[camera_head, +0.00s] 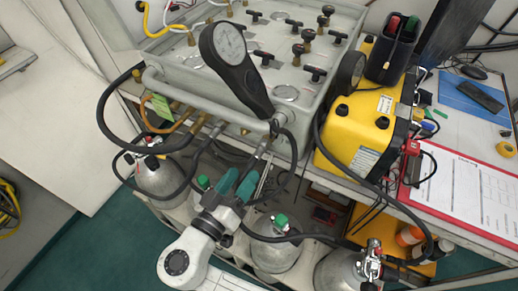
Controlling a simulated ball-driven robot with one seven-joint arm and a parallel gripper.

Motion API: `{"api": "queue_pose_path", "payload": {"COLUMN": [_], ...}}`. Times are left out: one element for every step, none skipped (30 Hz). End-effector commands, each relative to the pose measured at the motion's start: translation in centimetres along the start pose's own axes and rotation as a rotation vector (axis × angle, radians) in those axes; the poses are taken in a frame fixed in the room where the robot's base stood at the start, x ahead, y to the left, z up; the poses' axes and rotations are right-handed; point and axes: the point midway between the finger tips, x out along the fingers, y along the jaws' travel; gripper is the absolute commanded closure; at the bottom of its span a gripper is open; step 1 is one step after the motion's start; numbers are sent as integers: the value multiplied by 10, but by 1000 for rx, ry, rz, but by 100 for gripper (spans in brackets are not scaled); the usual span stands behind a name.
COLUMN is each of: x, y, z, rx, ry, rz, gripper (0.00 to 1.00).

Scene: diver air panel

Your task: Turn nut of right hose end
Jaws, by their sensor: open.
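The grey diver air panel (262,90) stands on the bench, with gauges, black valve handles and brass fittings on top. Hose ends sit along its front edge: brass fittings (184,117) on the left, a grey hose end (217,131) beside them. The right hose end (263,146) is a small metallic fitting near the panel's front right corner; its nut is too small to make out. My gripper (257,165), with teal parts at its base, reaches up from below towards this fitting. Its jaws are open around or just below it; I cannot tell whether they touch.
A black round gauge (230,42) rises above the panel's front. Black hoses loop around the gripper. Several gas cylinders (272,252) with green or red valve knobs stand below. A yellow case (352,128) and a red clipboard (462,190) lie to the right.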

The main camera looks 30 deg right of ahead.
Motion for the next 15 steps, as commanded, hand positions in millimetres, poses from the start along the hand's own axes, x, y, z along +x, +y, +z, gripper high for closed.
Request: {"api": "queue_pose_path", "payload": {"x": [10,16,24,30,35,42,48,52,59,63,67,72,75,78,81], "y": [2,2,2,3,3,2,2,2,2,2,2,2,2,2,1], "z": [-1,-2,-2,-2,-1,-2,-2,-2,-1,-1,-1,-1,-1,0,0], "rx": [-2,-1,-2,-2,-3,-3,-2,-2,-2,-2,-2,-2,-2,-2,-2], "ry": [-3,-3,-3,-3,-4,-3,-3,-3,-4,-4,-4,-3,-3,-4,-4], "rz": [5,4,5,5,5,4,4,4,4,4,4,2,3,3,2], "gripper": [45,45,45,45,45,45,45,45,45,45,45,45,45,45,45]}}
